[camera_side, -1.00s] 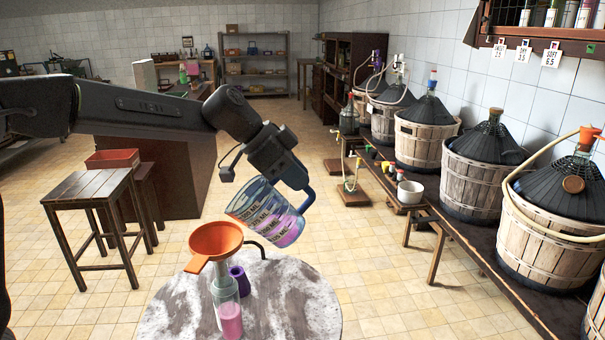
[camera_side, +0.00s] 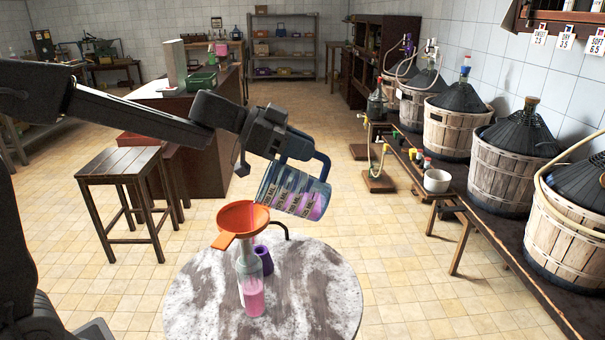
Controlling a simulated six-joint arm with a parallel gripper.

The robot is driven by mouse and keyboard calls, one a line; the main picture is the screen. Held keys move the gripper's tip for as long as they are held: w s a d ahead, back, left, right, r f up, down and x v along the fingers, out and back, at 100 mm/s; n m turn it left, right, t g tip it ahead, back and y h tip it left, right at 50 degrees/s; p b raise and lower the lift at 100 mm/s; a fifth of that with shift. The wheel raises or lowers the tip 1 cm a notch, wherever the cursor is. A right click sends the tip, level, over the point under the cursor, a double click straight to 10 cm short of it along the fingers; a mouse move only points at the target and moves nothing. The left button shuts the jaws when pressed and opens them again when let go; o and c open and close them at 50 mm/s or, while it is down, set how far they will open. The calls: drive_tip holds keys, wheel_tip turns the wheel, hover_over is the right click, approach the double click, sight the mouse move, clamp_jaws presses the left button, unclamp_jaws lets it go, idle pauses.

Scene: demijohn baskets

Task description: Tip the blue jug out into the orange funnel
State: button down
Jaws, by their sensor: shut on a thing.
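The blue jug (camera_side: 292,193) is a clear measuring jug with a blue rim and handle and dark markings. It is tilted far over, its mouth toward the left, above the orange funnel (camera_side: 243,217). Pink liquid lies inside it, and a thin pink stream seems to run from its lip to the funnel. The funnel sits in the neck of a clear bottle (camera_side: 252,290), which holds pink liquid in its lower part. My gripper (camera_side: 283,150) is shut on the jug near its handle; the fingertips are partly hidden.
The bottle stands on a round, worn table (camera_side: 320,290) beside a small purple object (camera_side: 264,260). A dark curved rod (camera_side: 275,227) rises behind the funnel. A wooden stool (camera_side: 125,170) stands left; a bench with basketed demijohns (camera_side: 505,165) runs along the right.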

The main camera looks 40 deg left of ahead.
drive_tip(key=shift+s+r, duration=0.1)
drive_tip(key=shift+s+a+r+t+h, duration=0.35)
drive_tip(key=shift+a+r+t+h, duration=0.05)
drive_tip(key=shift+a+r, duration=0.1)
idle(0.3)
drive_tip(key=shift+s+a+r+t+h, duration=0.35)
drive_tip(key=shift+s+a+t+h, duration=0.1)
drive_tip(key=shift+a+h, duration=0.1)
drive_tip(key=shift+s, duration=0.1)
idle(0.4)
drive_tip(key=shift+a+r, duration=0.1)
drive_tip(key=shift+a, duration=0.1)
drive_tip(key=shift+d+f+g, duration=0.2)
drive_tip(key=shift+d+g, duration=0.05)
drive_tip(key=shift+d, duration=0.05)
drive_tip(key=shift+w+d, duration=0.1)
drive_tip(key=shift+w, duration=0.1)
idle(1.1)
